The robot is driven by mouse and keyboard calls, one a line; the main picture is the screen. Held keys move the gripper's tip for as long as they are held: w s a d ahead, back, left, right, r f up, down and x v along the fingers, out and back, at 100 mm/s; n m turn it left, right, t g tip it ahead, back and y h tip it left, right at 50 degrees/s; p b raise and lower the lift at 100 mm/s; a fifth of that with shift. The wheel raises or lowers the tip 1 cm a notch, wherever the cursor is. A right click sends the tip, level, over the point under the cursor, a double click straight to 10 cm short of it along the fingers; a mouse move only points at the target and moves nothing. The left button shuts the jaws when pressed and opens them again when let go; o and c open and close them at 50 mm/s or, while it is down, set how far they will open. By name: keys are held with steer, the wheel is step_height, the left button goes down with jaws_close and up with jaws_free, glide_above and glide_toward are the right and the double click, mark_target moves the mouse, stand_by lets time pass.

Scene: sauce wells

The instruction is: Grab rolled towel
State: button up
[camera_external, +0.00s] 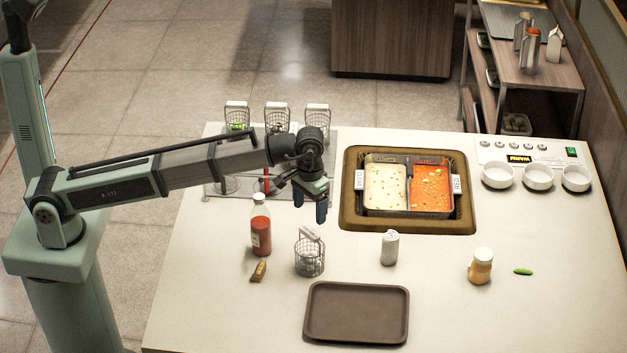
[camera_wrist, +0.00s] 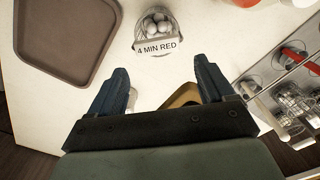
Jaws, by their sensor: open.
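The rolled towel (camera_external: 390,247) is a white, textured cylinder standing upright on the counter, between the sunken pot and the brown tray. In the wrist view, a small white shape (camera_wrist: 132,99) shows beside the left finger, partly hidden by it; it may be the towel. My gripper (camera_external: 310,206) is open and empty, pointing down above the counter, to the left of the towel and apart from it. In the wrist view, the two dark blue fingers of my gripper (camera_wrist: 161,70) are spread wide with bare counter between their tips.
A wire basket (camera_external: 310,262) with several pale balls stands below my gripper, labelled "4 MIN RED" in the wrist view. A red sauce bottle (camera_external: 261,230) stands left of it. The brown tray (camera_external: 316,334) lies in front; an orange jar (camera_external: 480,268) stands right. The two-part pot's rim (camera_external: 350,215) is behind.

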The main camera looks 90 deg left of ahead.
steer(key=w+a, duration=0.2)
steer(key=w, duration=1)
steer(key=n, duration=0.8)
glide_above(391, 235)
step_height(391, 235, down, 14)
steer(key=shift+c, duration=0.2)
steer(key=c, duration=1.1)
